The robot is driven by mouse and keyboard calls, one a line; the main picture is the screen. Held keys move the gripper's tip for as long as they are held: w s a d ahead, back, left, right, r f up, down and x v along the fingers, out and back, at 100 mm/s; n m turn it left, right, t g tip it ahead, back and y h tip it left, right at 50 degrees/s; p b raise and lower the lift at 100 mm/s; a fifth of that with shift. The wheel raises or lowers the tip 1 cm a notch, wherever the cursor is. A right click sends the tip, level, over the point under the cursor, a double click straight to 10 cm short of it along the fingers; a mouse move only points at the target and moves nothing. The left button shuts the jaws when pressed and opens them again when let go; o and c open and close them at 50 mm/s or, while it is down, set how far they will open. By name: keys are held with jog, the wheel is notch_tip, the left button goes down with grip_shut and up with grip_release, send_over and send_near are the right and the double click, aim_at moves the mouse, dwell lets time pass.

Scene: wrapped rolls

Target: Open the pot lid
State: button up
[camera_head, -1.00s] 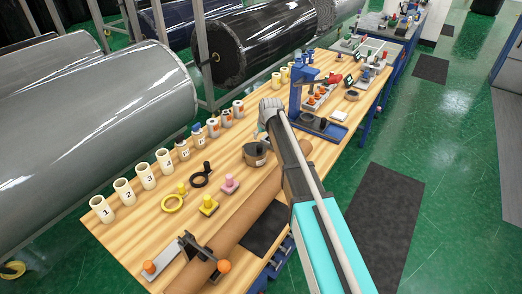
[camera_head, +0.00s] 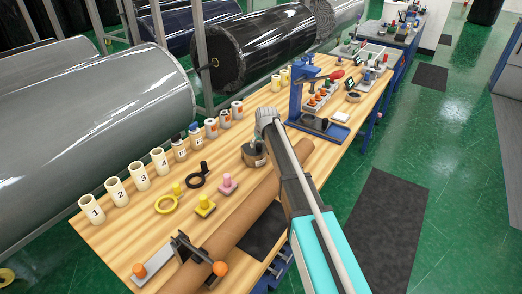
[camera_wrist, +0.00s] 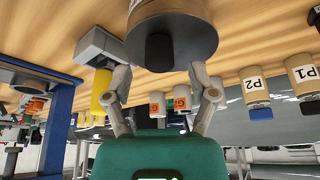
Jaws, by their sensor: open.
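The pot (camera_head: 254,156) is a small round grey-brown vessel standing on the wooden bench, just below my gripper's end in the head view. In the wrist view, which is upside down, the pot's lid (camera_wrist: 185,30) fills the top middle, with a black knob (camera_wrist: 159,48) sticking out of it. My gripper (camera_wrist: 161,75) is open and empty. Its two fingers lie left and right of the knob's line, with the knob a little beyond the fingertips and apart from them. In the head view my gripper (camera_head: 266,122) partly hides the pot's far side; its fingers are hard to make out there.
A brown roll (camera_head: 238,222) lies along the bench's near edge. Numbered cups (camera_head: 115,190) and bottles line the far edge. A yellow ring (camera_head: 169,203), yellow block (camera_head: 205,206) and pink block (camera_head: 228,184) stand left of the pot. A blue press (camera_head: 299,92) stands to the right.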

jog(key=shift+b+x, duration=0.6)
jog(key=shift+x, duration=0.35)
